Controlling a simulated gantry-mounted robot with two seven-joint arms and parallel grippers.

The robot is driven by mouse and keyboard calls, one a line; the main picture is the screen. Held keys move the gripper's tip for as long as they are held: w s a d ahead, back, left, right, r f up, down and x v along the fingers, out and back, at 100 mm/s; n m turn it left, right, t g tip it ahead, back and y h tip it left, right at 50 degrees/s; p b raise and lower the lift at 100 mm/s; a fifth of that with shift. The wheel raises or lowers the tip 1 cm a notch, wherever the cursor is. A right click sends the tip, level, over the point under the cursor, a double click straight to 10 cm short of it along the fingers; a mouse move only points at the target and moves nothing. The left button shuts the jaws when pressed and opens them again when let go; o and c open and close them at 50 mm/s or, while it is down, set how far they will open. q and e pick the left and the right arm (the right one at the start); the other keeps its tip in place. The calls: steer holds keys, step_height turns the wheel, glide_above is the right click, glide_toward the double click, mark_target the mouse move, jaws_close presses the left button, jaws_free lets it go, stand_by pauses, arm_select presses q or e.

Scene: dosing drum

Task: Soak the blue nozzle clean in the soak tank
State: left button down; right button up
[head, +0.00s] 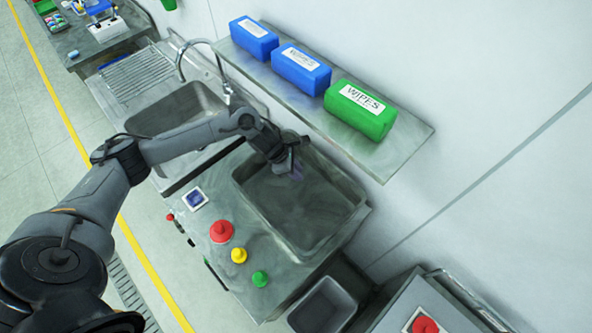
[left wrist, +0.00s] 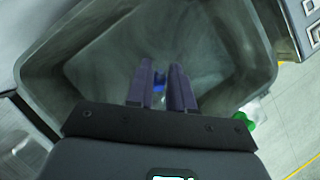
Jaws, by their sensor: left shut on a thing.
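The soak tank (head: 305,222) is a grey metal basin with a murky surface, in the middle of the head view. My left gripper (head: 297,173) points down over its back left part. In the left wrist view, the two dark purple fingers (left wrist: 161,72) are shut on the blue nozzle (left wrist: 159,83). Only a small blue patch of the nozzle shows between them; the fingers hide the rest. The tank's walls (left wrist: 45,85) surround the fingers in that view. I cannot tell how deep the nozzle is in the tank. My right gripper is not in view.
Red (head: 221,231), yellow (head: 238,255) and green (head: 260,280) buttons and a small screen (head: 195,199) line the tank's front. A sink (head: 180,108) with a tap is to the left. A wall shelf (head: 395,150) with wipes packs overhangs behind. A grey bin (head: 322,308) stands to the right.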

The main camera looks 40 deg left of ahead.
arm_select(q)
steer(key=shift+w+a+f, duration=0.1)
steer(key=shift+f, duration=0.05)
steer(key=shift+f+b, duration=0.8)
steer(key=shift+f, duration=0.45)
steer(key=shift+f+b, duration=4.25)
steer(key=shift+f, duration=3.3)
steer(key=shift+r, duration=0.1)
